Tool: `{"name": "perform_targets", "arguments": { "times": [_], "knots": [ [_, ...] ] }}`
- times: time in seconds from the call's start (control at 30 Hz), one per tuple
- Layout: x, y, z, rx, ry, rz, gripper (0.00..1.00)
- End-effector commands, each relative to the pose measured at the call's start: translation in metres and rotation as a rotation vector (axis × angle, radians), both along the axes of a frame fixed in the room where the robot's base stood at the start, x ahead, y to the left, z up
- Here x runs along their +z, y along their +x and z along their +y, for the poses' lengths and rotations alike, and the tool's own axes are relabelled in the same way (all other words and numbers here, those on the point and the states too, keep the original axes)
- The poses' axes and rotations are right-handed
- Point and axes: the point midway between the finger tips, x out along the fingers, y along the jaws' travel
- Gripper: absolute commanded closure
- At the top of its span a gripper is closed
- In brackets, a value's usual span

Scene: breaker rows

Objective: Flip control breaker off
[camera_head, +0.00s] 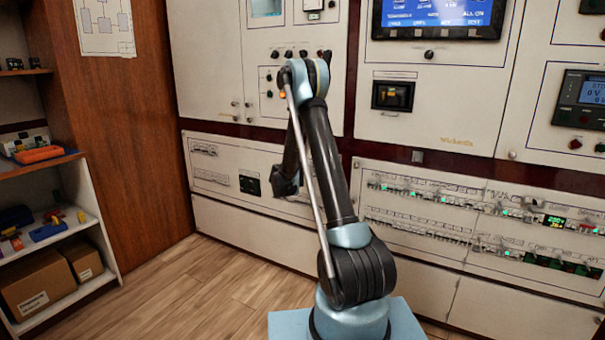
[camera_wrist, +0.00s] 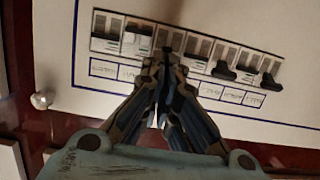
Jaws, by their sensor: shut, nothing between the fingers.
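A row of breakers (camera_wrist: 197,47) runs across a white panel in the wrist view, with small labels (camera_wrist: 234,95) beneath. The label text is too small to read, so I cannot tell which one is the control breaker. The two leftmost breakers (camera_wrist: 137,39) show pale fronts; several at the right have black levers (camera_wrist: 222,69). My gripper (camera_wrist: 166,66) is shut and empty, its tips in front of the middle of the row. The tips hide part of that row, and I cannot tell whether they touch it. In the head view, my arm largely hides the gripper.
A white cabinet wall fills the back, with a screen (camera_head: 437,15) and long rows of small breakers (camera_head: 420,195) at the lower right. A round knob (camera_wrist: 41,101) sticks out at the panel's left in the wrist view. Shelves (camera_head: 42,215) stand at the left; the wooden floor (camera_head: 190,285) between is clear.

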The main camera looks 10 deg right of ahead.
Motion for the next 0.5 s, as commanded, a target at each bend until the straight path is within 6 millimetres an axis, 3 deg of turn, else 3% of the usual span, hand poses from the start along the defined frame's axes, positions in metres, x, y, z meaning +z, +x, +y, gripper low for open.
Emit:
{"name": "perform_targets", "arguments": {
  "times": [0.03,0.5],
  "knots": [
    [0.000,0.000,-0.006,-0.012,-0.005,0.001,1.00],
    [0.000,0.000,0.012,0.004,-0.005,0.001,1.00]
  ]
}}
